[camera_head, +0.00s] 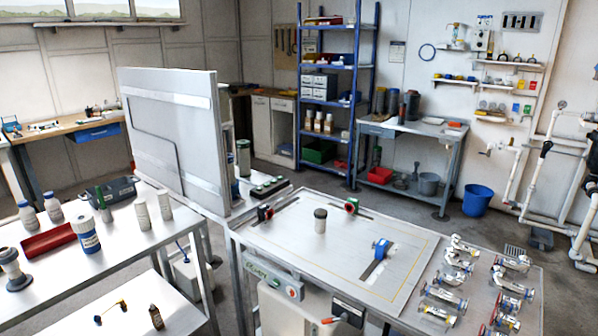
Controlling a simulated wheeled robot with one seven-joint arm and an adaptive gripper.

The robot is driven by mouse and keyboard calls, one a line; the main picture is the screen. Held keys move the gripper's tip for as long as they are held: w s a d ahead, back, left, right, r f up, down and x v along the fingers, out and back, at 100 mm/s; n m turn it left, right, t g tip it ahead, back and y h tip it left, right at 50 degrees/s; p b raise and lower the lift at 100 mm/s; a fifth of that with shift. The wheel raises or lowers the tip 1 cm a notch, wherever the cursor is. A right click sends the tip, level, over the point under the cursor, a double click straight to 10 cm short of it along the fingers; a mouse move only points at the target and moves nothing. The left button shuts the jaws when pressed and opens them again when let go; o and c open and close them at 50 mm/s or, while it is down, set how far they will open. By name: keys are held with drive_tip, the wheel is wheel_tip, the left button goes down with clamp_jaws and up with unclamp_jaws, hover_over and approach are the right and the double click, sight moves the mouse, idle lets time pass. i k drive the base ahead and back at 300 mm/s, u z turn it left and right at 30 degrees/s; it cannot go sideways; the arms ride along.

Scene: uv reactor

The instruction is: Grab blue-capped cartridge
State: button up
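A short cylinder with a dark cap (320,221) stands upright on the metal workbench in the middle. My gripper is not in view, so its place relative to the cartridge cannot be told.
Two pale cylinders (142,214) and a dark grey case (121,188) stand near the cartridge; a grey flanged part (14,270) is at its left. A tall upright panel (170,140) rises behind the table. Metal valve fittings (445,293) crowd the workbench's right side.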

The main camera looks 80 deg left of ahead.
sight(233, 178)
drive_tip(key=u, duration=3.2)
